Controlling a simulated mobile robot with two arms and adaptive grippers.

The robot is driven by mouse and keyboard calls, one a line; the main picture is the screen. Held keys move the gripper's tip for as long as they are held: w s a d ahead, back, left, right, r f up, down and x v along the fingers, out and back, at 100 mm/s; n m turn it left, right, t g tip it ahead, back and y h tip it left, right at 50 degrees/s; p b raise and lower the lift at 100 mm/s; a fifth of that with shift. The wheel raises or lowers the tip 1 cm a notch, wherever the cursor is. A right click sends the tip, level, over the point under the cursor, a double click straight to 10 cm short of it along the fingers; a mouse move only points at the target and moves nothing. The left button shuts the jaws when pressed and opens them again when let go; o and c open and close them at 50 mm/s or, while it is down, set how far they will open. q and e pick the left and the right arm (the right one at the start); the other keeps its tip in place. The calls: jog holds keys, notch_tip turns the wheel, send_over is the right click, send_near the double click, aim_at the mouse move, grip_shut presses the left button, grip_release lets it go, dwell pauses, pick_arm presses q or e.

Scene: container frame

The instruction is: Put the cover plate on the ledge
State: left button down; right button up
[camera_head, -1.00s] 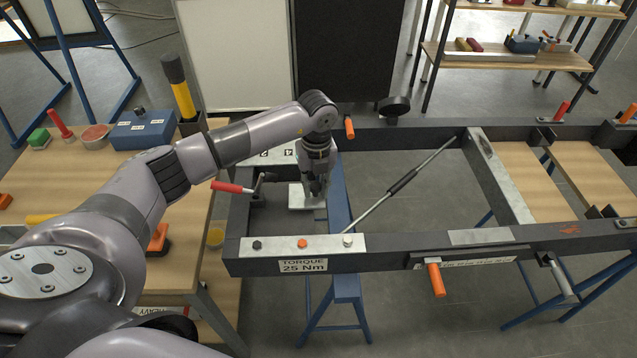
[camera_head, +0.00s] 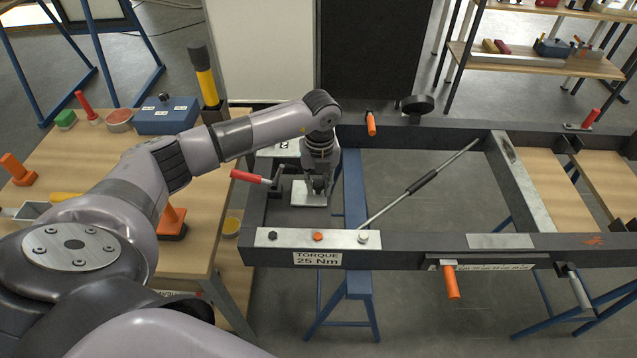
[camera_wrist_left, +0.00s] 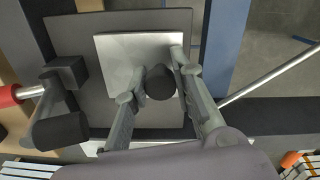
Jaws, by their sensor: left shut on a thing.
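The cover plate (camera_head: 300,199) is a light grey square with a dark knob (camera_wrist_left: 160,82) on top. My left gripper (camera_head: 318,188) is shut on this knob, with a finger on either side of it in the left wrist view (camera_wrist_left: 158,72). The plate is level, over the dark grey ledge (camera_head: 283,217) in the left corner of the frame. In the left wrist view, the plate (camera_wrist_left: 118,52) overlaps the ledge (camera_wrist_left: 65,32), near its right side. I cannot tell whether they touch. My right gripper is not in view.
A red-handled clamp (camera_head: 250,177) stands beside the ledge on the left. The front beam carries a strip with several bolts (camera_head: 318,237). A diagonal rod (camera_head: 410,190) crosses the frame opening to the right. A blue trestle (camera_head: 354,190) runs just right of the plate.

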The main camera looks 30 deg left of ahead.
pick_arm(q)
jog(key=shift+f, duration=0.25)
dwell(0.3)
jog(key=c, duration=1.5)
grip_release()
jog(key=shift+c, duration=0.2)
jog(key=shift+o, duration=1.3)
notch_tip(320, 180, up, 12)
jog(key=shift+d, duration=0.1)
